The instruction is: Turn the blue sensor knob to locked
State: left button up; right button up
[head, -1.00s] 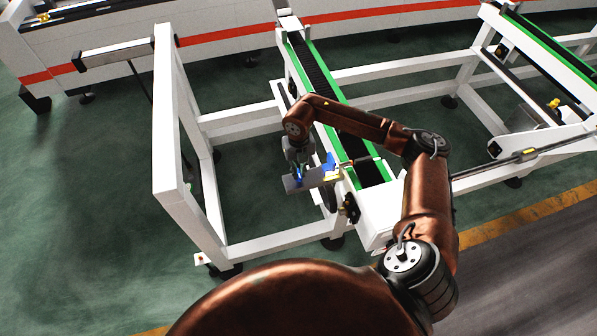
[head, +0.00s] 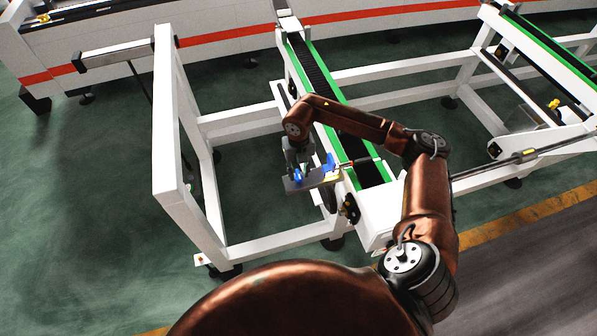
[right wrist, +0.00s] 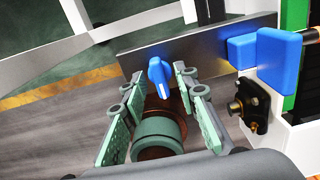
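The blue sensor knob (right wrist: 159,76) is on a grey metal plate (right wrist: 205,45) in the right wrist view. Its grip bar stands nearly upright, tilted a little. The knob also shows small in the head view (head: 298,175). My right gripper (right wrist: 160,82) is open, with one green-padded finger to each side of the knob and visible gaps between. In the head view my right gripper (head: 299,168) is just at the plate. Whether the fingertips reach past the knob's face is hard to tell. My left gripper is not in view.
The green-edged conveyor (head: 318,75) is beside the plate, and a white frame (head: 172,130) stands left.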

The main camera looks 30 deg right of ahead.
aim_at(299, 173)
notch_tip(299, 173, up, 12)
dwell(0.6)
